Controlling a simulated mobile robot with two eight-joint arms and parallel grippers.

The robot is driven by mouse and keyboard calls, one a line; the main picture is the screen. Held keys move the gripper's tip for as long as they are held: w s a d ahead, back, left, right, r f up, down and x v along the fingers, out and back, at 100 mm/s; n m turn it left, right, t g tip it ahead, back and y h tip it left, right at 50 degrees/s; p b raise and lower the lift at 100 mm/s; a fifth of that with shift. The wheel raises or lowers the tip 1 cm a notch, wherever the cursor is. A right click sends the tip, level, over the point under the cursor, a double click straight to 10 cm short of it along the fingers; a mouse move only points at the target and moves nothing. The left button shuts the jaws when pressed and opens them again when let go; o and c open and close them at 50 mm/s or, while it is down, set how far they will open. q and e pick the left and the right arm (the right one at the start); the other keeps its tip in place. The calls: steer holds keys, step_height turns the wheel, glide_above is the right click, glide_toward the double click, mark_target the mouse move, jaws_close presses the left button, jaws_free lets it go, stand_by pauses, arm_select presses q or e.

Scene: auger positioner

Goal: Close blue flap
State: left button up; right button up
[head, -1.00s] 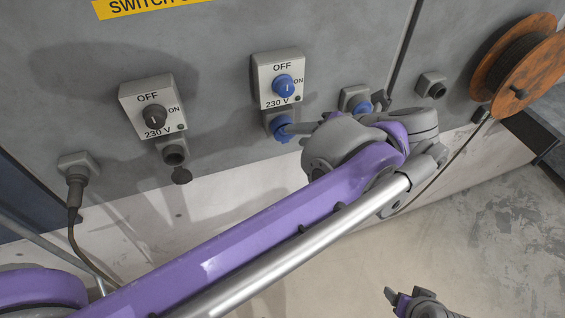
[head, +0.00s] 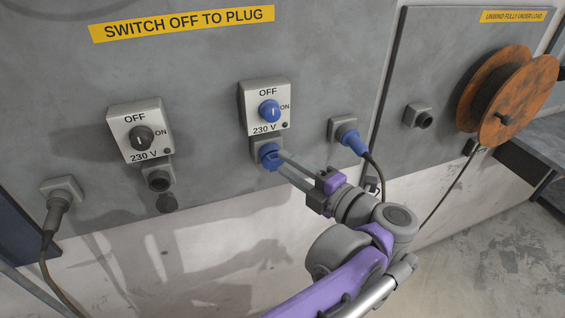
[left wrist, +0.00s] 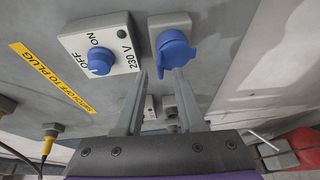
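The blue flap (head: 269,155) is on the socket below the blue 230 V switch (head: 269,111). In the left wrist view the flap (left wrist: 175,50) looks round and lies over the front of its grey socket; whether it is fully seated I cannot tell. My left gripper (head: 281,164) reaches up to it from the lower right. In the left wrist view its fingers (left wrist: 160,76) are apart with nothing held between them. The fingertips are close to the flap's lower edge; I cannot tell if they touch. My right gripper is out of view.
A blue plug (head: 351,141) with a black cable sits in a socket right of the flap. A black 230 V switch (head: 142,138) and another plug (head: 56,207) are to the left. An orange cable reel (head: 507,97) is at the right.

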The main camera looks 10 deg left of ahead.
arm_select(q)
steer(key=shift+x, duration=1.1)
jaws_close()
